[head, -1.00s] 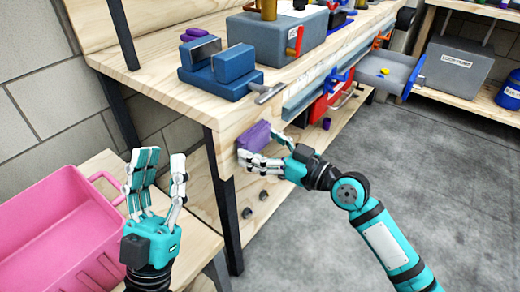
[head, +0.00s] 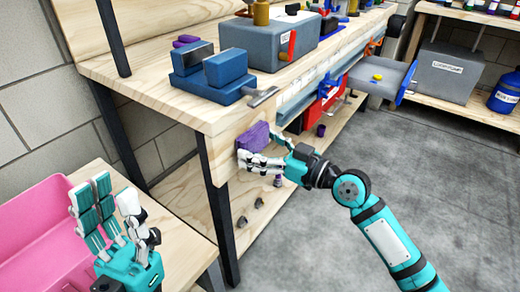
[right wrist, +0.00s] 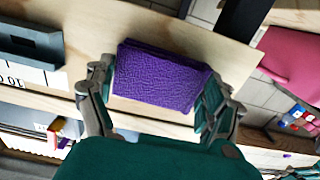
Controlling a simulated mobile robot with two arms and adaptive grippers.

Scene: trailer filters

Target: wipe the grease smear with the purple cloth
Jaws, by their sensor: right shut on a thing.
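The purple cloth (head: 253,136) is a folded block held at the front face of the wooden workbench (head: 220,114), near its left corner. My right gripper (head: 262,154) is shut on it. In the right wrist view the cloth (right wrist: 160,78) sits between the fingers of the right gripper (right wrist: 158,95), against or close to the pale wood; I cannot tell whether it touches. No grease smear shows; the cloth and hand may hide it. My left gripper (head: 112,212) is empty, its fingers spread and pointing up, beside the pink bin (head: 40,240).
A blue vise (head: 215,72) and a grey box (head: 262,38) stand on the bench top. Small dark pieces (head: 250,210) lie on the lower shelf. A grey tray with a blue edge (head: 385,75) juts out at the right. The grey floor (head: 340,200) is clear.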

